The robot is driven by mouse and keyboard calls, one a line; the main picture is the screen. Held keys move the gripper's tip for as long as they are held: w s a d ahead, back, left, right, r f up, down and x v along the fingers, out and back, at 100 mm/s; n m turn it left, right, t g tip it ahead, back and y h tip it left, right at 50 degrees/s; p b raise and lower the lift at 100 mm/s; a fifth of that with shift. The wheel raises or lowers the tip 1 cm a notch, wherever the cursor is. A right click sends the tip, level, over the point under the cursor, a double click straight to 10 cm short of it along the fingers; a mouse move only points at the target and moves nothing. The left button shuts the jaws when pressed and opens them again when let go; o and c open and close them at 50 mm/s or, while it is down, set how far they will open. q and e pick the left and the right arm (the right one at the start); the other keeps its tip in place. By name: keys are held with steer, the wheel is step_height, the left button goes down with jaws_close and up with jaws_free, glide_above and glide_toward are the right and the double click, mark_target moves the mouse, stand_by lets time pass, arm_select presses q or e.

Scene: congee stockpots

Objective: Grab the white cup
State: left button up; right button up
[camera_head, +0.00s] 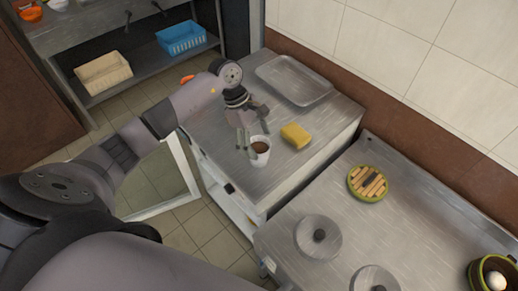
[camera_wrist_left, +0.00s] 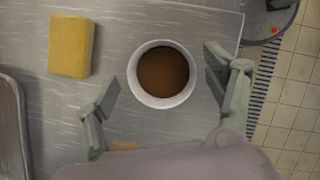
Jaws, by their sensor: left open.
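The white cup (camera_head: 260,152) holds brown liquid and stands upright on the metal counter, close to its front edge. In the left wrist view the cup (camera_wrist_left: 162,99) shows from above, its round rim around the brown surface. My left gripper (camera_head: 249,148) is open just above and beside the cup. In the left wrist view its two fingers (camera_wrist_left: 160,80) stand apart, one to the left and one to the right of the cup, with gaps on both sides. My right gripper is in neither view.
A yellow sponge (camera_head: 296,135) lies right of the cup, and a metal tray (camera_head: 294,80) lies behind on the counter (camera_head: 325,140). The neighbouring stove counter has round lids (camera_head: 318,250) and a green-rimmed basket (camera_head: 368,196). Blue (camera_head: 181,37) and cream (camera_head: 103,73) baskets sit on a far shelf.

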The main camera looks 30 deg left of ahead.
mark_target(263, 155)
arm_select(q)
steer(key=shift+d+f, duration=0.15)
steer(key=shift+f, duration=0.15)
steer(key=p+x, duration=0.3)
steer(key=x, duration=0.1)
steer(key=shift+f, duration=0.35)
steer(key=shift+d+f, duration=0.1)
steer(key=shift+f, duration=0.3)
steer(key=c, duration=1.3)
